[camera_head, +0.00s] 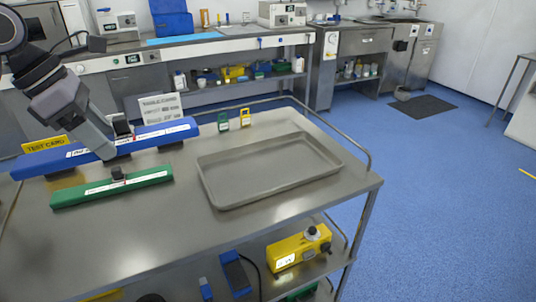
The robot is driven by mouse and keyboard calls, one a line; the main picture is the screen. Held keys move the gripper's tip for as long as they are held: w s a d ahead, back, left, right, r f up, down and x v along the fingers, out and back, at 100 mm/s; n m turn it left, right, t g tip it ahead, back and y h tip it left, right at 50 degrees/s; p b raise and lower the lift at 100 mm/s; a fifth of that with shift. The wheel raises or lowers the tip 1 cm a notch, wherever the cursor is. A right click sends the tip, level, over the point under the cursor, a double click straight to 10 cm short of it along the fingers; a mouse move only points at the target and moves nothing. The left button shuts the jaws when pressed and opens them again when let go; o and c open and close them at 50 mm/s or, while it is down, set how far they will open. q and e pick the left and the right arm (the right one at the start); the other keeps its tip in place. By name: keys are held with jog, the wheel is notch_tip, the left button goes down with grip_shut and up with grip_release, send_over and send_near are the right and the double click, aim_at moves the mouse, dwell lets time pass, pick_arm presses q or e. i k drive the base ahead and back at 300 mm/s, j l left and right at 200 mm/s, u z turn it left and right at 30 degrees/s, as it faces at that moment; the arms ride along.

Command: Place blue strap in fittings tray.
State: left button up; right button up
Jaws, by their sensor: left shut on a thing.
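The blue strap (165,132) is a long blue bar with white labels, at the left of the metal table. My left gripper (108,154) comes down from the upper left and is shut on the blue strap near its middle, hiding part of it. Whether the strap is clear of the table I cannot tell for sure. The fittings tray (228,201) is a shallow grey metal tray to the right of the strap, and it is empty. My right gripper is not in view.
A green strap (150,179) lies in front of the blue one. A small green item (223,123) and a yellow one (245,118) stand behind the tray. A rail (340,140) runs along the back and right edges. A yellow device (300,249) sits on the lower shelf.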

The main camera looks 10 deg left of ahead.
aim_at(262, 159)
jog(key=i+l, duration=0.85)
jog(key=l, duration=0.2)
